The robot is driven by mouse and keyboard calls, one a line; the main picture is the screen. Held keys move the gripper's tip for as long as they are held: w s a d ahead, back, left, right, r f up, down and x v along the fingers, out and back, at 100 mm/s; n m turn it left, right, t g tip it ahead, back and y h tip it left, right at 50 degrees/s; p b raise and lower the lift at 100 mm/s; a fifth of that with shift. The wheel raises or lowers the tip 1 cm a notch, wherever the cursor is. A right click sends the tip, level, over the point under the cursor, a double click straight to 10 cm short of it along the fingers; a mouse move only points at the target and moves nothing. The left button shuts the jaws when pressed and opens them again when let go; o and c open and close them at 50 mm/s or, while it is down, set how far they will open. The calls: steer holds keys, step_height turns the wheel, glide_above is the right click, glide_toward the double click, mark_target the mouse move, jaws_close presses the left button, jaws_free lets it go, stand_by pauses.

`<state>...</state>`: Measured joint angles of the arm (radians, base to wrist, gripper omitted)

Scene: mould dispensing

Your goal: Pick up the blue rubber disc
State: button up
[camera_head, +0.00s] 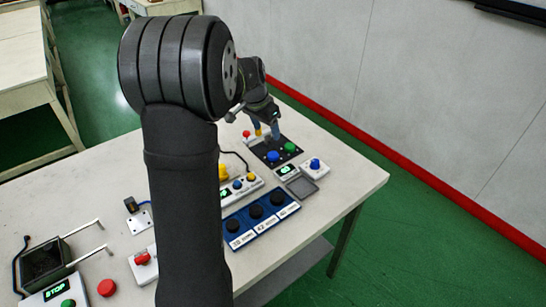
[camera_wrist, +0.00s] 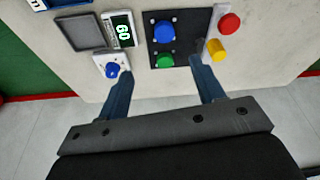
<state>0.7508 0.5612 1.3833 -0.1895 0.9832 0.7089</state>
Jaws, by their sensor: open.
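The blue disc (camera_head: 273,156) lies on a black plate (camera_head: 258,146) near the far end of the table. It also shows in the wrist view (camera_wrist: 164,31), at the top middle on the black plate. A green disc (camera_head: 290,147) lies beside it on the same plate (camera_wrist: 165,61). My gripper (camera_head: 266,132) is above the plate. The green disc is closer to the fingers there than the blue disc. The blue disc is untouched.
A white box with a blue button (camera_head: 315,165) and a grey square pad (camera_head: 302,187) stand right of the plate. Red (camera_wrist: 229,23) and yellow (camera_wrist: 217,49) knobs stand on its other side. A blue rack with black discs (camera_head: 257,212) is nearer. The table edge is close by.

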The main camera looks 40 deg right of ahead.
glide_above(273, 154)
steer(key=s+a, duration=0.1)
steer(key=a, duration=0.1)
step_height(273, 154, down, 8)
steer(key=shift+s+f, duration=0.1)
steer(key=shift+s, duration=0.05)
steer(key=shift+w+x, duration=0.2)
steer(key=shift+x, duration=1.05)
steer(key=shift+w+x, duration=0.2)
steer(key=shift+x, duration=1.1)
steer(key=shift+c, duration=0.2)
steer(key=c, duration=1)
